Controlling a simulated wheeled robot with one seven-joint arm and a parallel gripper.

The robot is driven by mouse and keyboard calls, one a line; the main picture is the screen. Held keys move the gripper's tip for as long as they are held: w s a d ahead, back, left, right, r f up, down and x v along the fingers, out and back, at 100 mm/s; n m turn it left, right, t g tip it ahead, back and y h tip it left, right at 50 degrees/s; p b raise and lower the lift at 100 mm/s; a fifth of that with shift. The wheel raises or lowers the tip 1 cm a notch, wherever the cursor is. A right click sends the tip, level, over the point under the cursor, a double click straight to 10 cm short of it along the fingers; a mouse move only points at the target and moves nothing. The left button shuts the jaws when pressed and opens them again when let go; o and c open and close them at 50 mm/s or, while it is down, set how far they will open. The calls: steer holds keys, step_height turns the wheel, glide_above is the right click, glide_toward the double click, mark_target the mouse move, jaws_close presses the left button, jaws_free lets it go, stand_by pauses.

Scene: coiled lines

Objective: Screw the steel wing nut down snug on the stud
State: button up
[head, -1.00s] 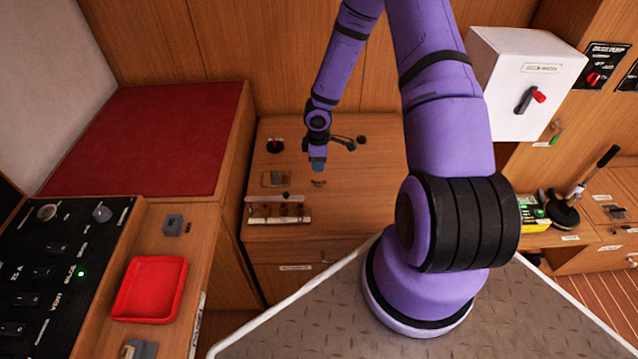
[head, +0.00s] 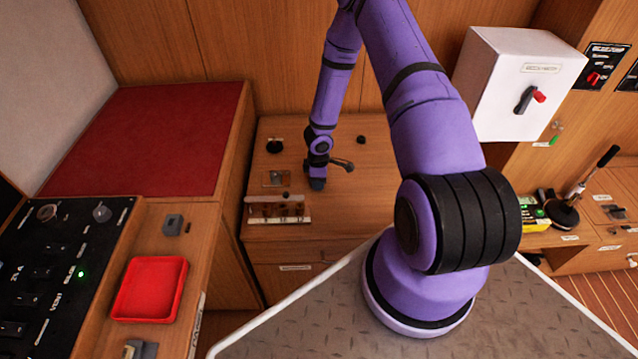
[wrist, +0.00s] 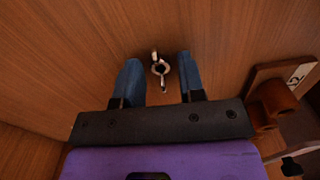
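The steel wing nut (wrist: 160,69) shows in the wrist view on the wooden top, with a round dark middle and two wings. It lies just beyond and between my fingertips, and nothing grips it. My gripper (wrist: 155,75) has its two blue fingers spread apart and empty. In the head view my gripper (head: 317,184) points down low over the wooden cabinet top, and it hides the wing nut there. I cannot make out the stud for sure. A small grey plate (head: 276,178) with a fitting on it sits left of my gripper.
A labelled rack (head: 278,221) with brown pieces stands just front-left of my gripper. A black knob (head: 275,146) and a smaller black one (head: 361,139) are further back. A red tray (head: 150,289) is on the left counter. The cabinet top right of my gripper is mostly clear.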

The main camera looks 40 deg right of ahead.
steer(key=shift+c, duration=0.4)
jaws_close()
steer(key=shift+r, duration=0.4)
steer(key=shift+r, duration=1.1)
